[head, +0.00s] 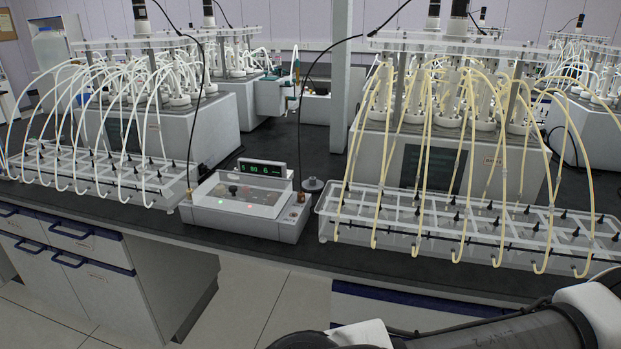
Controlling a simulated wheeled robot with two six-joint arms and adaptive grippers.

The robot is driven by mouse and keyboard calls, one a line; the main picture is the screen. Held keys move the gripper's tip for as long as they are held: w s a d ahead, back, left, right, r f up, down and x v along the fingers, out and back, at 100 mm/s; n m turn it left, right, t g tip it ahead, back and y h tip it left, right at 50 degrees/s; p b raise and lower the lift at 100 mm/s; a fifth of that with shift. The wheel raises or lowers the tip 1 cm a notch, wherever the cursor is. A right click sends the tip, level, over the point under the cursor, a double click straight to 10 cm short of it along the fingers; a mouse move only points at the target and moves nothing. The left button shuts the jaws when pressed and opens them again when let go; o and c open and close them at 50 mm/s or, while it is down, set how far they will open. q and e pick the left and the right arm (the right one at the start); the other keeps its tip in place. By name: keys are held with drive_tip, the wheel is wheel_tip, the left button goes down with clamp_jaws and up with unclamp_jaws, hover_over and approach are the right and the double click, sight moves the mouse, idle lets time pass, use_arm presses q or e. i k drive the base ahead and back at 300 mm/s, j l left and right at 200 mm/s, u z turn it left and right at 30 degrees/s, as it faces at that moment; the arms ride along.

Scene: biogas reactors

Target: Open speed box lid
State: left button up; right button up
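The speed box (250,223) is a low pale-grey box on the dark bench, near the middle of the view, between two reactor units. Its clear lid (240,194) appears to be down over the control panel, where knobs and small red and green lights show through. A small display (262,169) with green digits stands at its back edge. Part of my own arm crosses the bottom right, well in front of the bench. No fingers of either gripper show.
Clear racks with white tubes (95,172) and yellowish tubes (470,225) flank the box closely on the left and right. A black cable rises from a round dark base (312,185) just behind its right side. The bench front (255,252) before the box is clear.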

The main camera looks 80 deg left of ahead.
sight(199, 197)
drive_tip(key=u, duration=3.1)
